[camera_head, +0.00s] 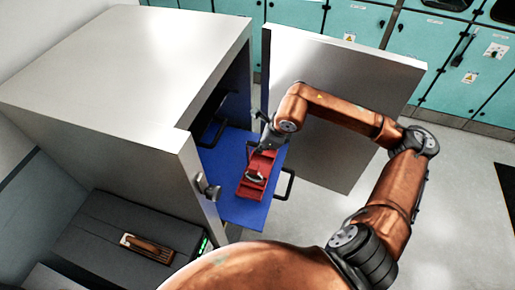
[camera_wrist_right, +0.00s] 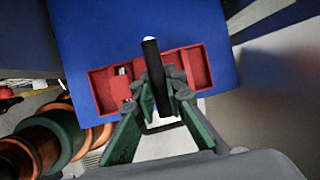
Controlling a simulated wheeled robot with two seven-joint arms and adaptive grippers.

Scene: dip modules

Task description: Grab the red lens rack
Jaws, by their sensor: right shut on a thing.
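The red lens rack (camera_head: 252,188) lies on a blue pull-out shelf (camera_head: 225,165) in front of the open metal cabinet. In the right wrist view the rack (camera_wrist_right: 192,62) shows its red compartments on both sides of a black upright handle with a white tip (camera_wrist_right: 151,62). My right gripper (camera_head: 265,146) is at the rack's far end in the head view. In the right wrist view its green-padded fingers (camera_wrist_right: 160,95) are closed around the black handle, which hides part of the rack. My left gripper is not in view.
The grey cabinet (camera_head: 130,60) stands at left, its door (camera_head: 325,100) swung open to the right of the shelf. A black handle (camera_head: 286,184) sticks out from the shelf's edge. A dark case (camera_head: 105,240) lies below left. Teal lockers (camera_head: 355,22) line the back.

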